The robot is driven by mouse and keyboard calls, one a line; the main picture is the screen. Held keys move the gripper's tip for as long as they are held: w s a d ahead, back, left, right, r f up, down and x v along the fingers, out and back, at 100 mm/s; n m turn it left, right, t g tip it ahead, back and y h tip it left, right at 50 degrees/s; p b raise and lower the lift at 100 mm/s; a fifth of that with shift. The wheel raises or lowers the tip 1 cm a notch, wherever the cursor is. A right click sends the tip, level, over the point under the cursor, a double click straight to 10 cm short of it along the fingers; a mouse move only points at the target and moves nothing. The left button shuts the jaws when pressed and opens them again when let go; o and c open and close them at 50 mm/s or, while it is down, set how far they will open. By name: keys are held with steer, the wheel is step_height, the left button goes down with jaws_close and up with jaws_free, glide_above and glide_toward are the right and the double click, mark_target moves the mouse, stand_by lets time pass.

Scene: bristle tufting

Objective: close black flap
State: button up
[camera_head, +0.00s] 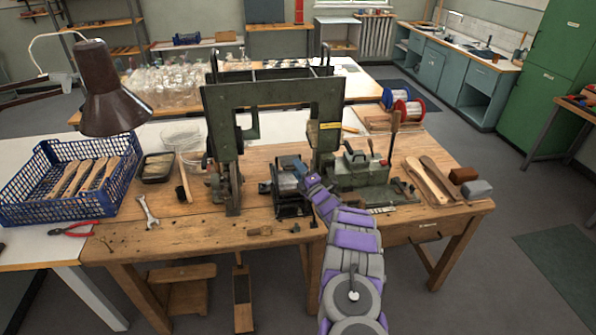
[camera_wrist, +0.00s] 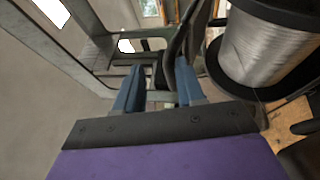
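My gripper (camera_head: 295,172) is over the small dark device (camera_head: 291,199) at the middle of the bench's front. In the wrist view, the two blue fingers of my gripper (camera_wrist: 157,84) stand apart with a gap between them. A dark, curved, upright part (camera_wrist: 178,42) shows beyond the gap, near the right finger; it may be the black flap, but I cannot tell for certain. I cannot tell whether the right finger touches it. In the head view my gripper and wrist partly hide the device, and the flap cannot be made out.
A silver wire spool with black flanges (camera_wrist: 272,48) is close to the right finger. A tall green press frame (camera_head: 222,105) stands behind the device, a green vise-like fixture (camera_head: 360,172) to its right. A blue crate (camera_head: 38,195), wrench (camera_head: 147,211) and lamp (camera_head: 108,95) are left.

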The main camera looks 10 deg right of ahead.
steer(key=shift+s, duration=0.1)
steer(key=p+v, duration=0.3)
steer(key=v, duration=1.4)
steer(key=shift+d+f+p, duration=0.15)
steer(key=shift+f+p, duration=0.05)
steer(key=shift+p, duration=0.2)
steer(key=w+a+r+m+g+h, duration=0.3)
steer(key=w+a+r+m, duration=0.15)
steer(key=r, duration=0.35)
steer(key=s+a+r+m+g+h, duration=0.2)
steer(key=s+r+m+g, duration=0.35)
steer(key=s, duration=0.35)
steer(key=s+r+m+g+h, duration=0.1)
steer(key=s+m+g, duration=0.3)
steer(key=s, duration=1.2)
steer(key=s+a+r+m+g+h, duration=0.1)
steer(key=s+r+m+g, duration=0.3)
steer(key=s, duration=1.3)
steer(key=s+r+m+g, duration=0.3)
steer(key=s+m+g, duration=0.1)
steer(key=s, duration=1.3)
steer(key=shift+a+r+m+h+b, duration=0.2)
steer(key=shift+m+h+b, duration=0.15)
steer(key=shift+m, duration=0.35)
